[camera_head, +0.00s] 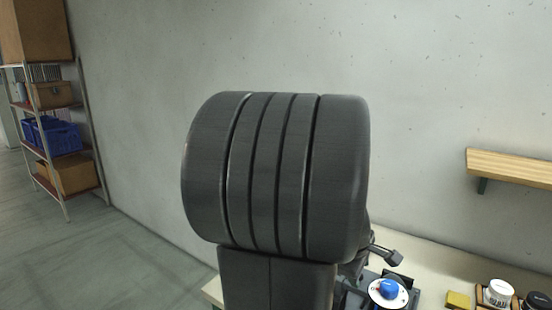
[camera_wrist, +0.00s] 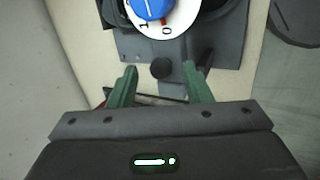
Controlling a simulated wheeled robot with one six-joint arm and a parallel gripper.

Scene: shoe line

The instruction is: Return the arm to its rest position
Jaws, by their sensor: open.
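My gripper (camera_wrist: 160,72) shows in the wrist view with two green fingers spread apart and nothing between them. Past the fingertips is a grey device with a blue knob (camera_wrist: 152,7) on a white dial (camera_wrist: 166,34) marked 0 and 1. A small black round button (camera_wrist: 161,68) shows between the fingers; I cannot tell the distance to it. In the head view my own dark arm fills the middle and hides the gripper. The blue knob (camera_head: 389,287) shows there at lower right.
A pale bench (camera_head: 440,262) stands along the wall at lower right, with a yellow block (camera_head: 458,300) and small jars (camera_head: 498,292). A wooden wall shelf (camera_head: 510,167) juts out above. A rack with blue crates (camera_head: 58,137) stands far left. The left floor is clear.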

